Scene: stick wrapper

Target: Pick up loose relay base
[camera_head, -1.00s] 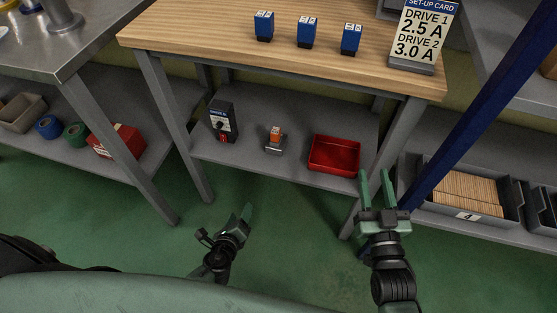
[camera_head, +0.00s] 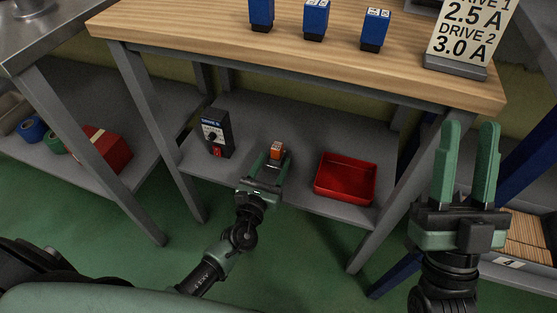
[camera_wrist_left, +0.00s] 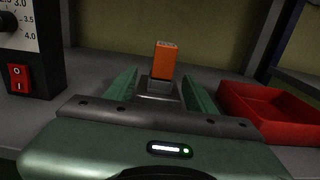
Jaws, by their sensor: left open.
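The relay base is a small grey block (camera_wrist_left: 158,88) with an orange block (camera_wrist_left: 165,60) standing upright on it, on the grey lower shelf (camera_head: 300,188). In the head view, the orange block (camera_head: 277,149) shows above my left gripper, which hides most of the grey base. My left gripper (camera_head: 273,161) is open and reaches over the shelf. In the left wrist view its fingers (camera_wrist_left: 160,82) lie on either side of the grey base; I cannot tell whether they touch it. My right gripper (camera_head: 468,130) is open and empty, at the right.
A dark box with a dial and red switch (camera_head: 216,133) stands left of the base. A red tray (camera_head: 345,182) lies to the right. The wooden tabletop (camera_head: 200,35) overhangs the shelf and holds blue blocks (camera_head: 315,20) and a set-up card (camera_head: 470,30).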

